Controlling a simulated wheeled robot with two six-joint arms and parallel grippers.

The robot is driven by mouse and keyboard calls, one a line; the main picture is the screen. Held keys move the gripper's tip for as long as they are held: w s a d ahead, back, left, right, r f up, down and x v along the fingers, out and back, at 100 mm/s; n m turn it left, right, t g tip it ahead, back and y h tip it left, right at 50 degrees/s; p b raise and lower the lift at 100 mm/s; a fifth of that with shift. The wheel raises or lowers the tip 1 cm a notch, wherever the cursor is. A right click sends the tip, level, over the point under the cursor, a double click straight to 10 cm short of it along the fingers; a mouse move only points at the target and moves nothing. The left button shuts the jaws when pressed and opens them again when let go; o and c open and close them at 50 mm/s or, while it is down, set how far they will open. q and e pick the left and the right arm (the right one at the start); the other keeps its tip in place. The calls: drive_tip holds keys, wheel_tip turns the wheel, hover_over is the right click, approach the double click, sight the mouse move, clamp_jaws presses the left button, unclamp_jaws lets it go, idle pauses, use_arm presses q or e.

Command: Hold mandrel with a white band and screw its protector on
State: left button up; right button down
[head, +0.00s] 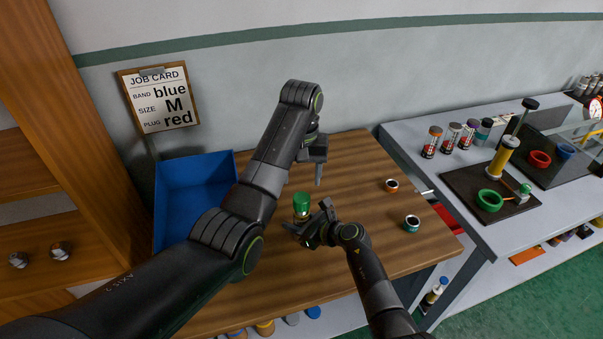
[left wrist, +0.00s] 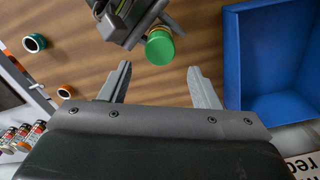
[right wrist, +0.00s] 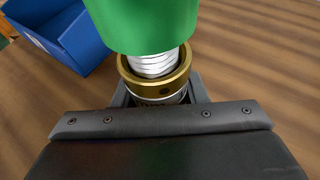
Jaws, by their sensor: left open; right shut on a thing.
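My right gripper (head: 312,228) is shut on the mandrel (right wrist: 155,65), low over the wooden table. The mandrel stands roughly upright, with a brass collar and silver thread; its lower body is mostly hidden between the fingers, and I cannot make out its band colour. A green protector (head: 302,202) sits at its top; in the right wrist view (right wrist: 142,22) bare thread shows between protector and collar. The protector also shows in the left wrist view (left wrist: 160,48). My left gripper (head: 317,170) is open and empty, above and apart from the protector, which appears just beyond its fingertips (left wrist: 160,75).
A blue bin (head: 190,185) stands at the table's left. An orange-ringed part (head: 391,186) and a teal-ringed part (head: 411,223) lie at the right. A job card (head: 160,100) hangs behind.

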sight(301, 197)
use_arm(q)
wheel_tip(301, 197, down, 8)
drive_tip(key=shift+f, duration=0.1)
idle(0.4)
drive_tip(key=c, duration=1)
drive_tip(key=o, duration=1.2)
drive_tip(key=shift+c, duration=0.2)
drive_tip(key=shift+r, duration=0.2)
